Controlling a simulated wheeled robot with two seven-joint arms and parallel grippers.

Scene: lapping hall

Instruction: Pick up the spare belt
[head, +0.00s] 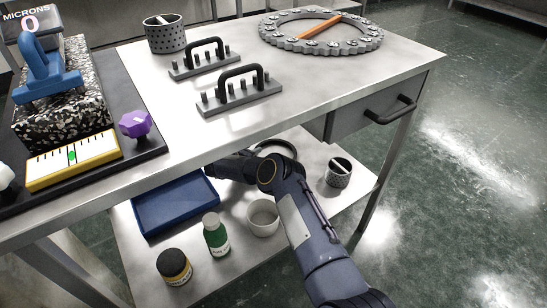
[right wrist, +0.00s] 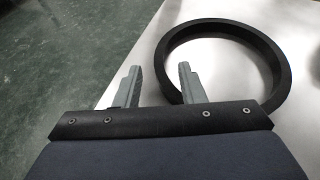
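The spare belt appears to be a black ring lying flat on the lower shelf. In the right wrist view the belt (right wrist: 277,60) fills the upper right. In the head view the belt (head: 281,142) shows only partly, behind my right arm. My right gripper (right wrist: 158,84) is open and empty. In the right wrist view one finger is left of the belt and the other overlaps the ring's near left part, so the belt's left wall shows between them. I cannot tell the height gap. In the head view the fingertips are hidden. My left gripper is not in view.
The table top (head: 160,120) overhangs the lower shelf (head: 205,260). A blue tray (head: 175,208), white cup (head: 263,218), green bottle (head: 216,236), dark jar (head: 174,267) and speckled cup (head: 338,173) stand around my arm. A drawer (head: 365,115) hangs above.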

